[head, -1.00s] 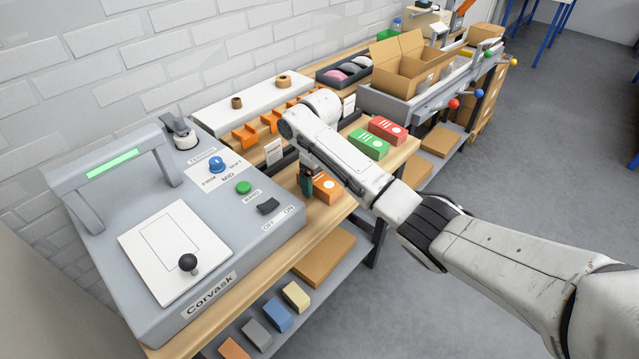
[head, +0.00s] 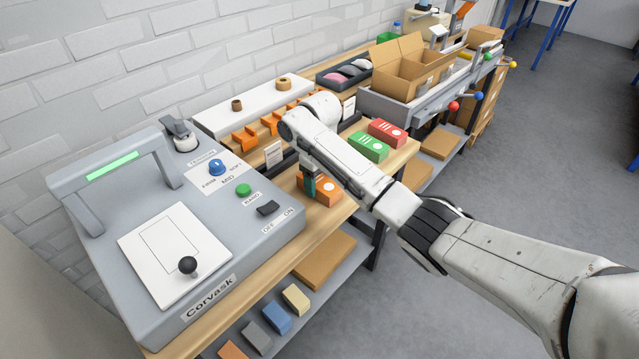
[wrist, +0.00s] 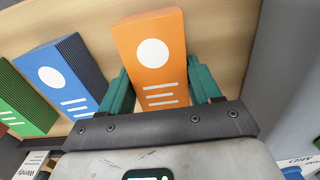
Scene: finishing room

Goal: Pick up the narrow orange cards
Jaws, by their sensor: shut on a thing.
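The narrow orange cards (wrist: 152,58) are a block-shaped stack with a white dot and white lines on its face. In the wrist view the stack stands between the two green fingers of my gripper (wrist: 160,92), which is shut on it. In the head view the orange stack (head: 325,190) shows at the front of the wooden bench, partly hidden by my gripper (head: 309,186) and arm. I cannot tell whether the stack touches the bench.
Blue cards (wrist: 62,72) and green cards (wrist: 22,98) stand to the left in the wrist view. Green (head: 369,146) and red (head: 388,132) stacks show farther back in the head view. A grey Corvask machine (head: 125,290) fills the near left of the bench.

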